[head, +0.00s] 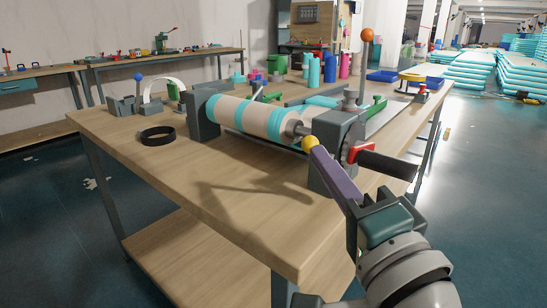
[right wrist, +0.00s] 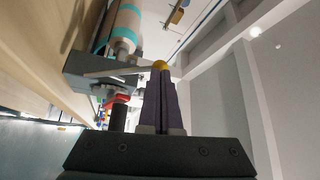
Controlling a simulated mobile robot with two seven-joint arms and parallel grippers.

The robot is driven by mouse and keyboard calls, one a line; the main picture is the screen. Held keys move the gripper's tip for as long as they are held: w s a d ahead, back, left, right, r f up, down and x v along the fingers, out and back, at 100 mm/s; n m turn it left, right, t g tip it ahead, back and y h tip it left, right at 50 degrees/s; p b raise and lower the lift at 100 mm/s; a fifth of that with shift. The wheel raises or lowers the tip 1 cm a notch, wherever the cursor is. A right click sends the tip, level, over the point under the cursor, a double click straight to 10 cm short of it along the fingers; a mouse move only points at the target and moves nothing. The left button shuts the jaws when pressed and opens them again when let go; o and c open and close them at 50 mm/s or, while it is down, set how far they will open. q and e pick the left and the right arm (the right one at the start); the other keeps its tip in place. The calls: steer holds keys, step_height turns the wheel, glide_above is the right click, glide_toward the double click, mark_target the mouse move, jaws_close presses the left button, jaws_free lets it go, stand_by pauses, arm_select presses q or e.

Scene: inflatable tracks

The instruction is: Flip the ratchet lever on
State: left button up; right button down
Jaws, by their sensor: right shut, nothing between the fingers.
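A roller with cream and turquoise bands (head: 250,117) lies between two grey end blocks on the wooden table. A yellow ball knob (head: 309,143) is in front of the near grey block (head: 330,140). In the right wrist view the yellow knob (right wrist: 160,65) is at the end of a thin grey lever (right wrist: 115,72), which I take for the ratchet lever. My right gripper (head: 317,152) is shut and empty, its purple fingertips right at the knob. I cannot tell whether they touch it. The fingers partly hide the block. My left gripper is not in view.
An upright lever with an orange knob (head: 367,35) rises from the near block. A black handle (head: 388,163) with a red collar (head: 358,151) sticks out right of my fingers. A black ring (head: 157,136) lies on the table (head: 170,172). The front tabletop is mostly clear.

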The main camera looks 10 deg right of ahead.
steer(key=shift+w, duration=0.25)
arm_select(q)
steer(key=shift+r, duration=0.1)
arm_select(e)
steer(key=shift+r, duration=0.1)
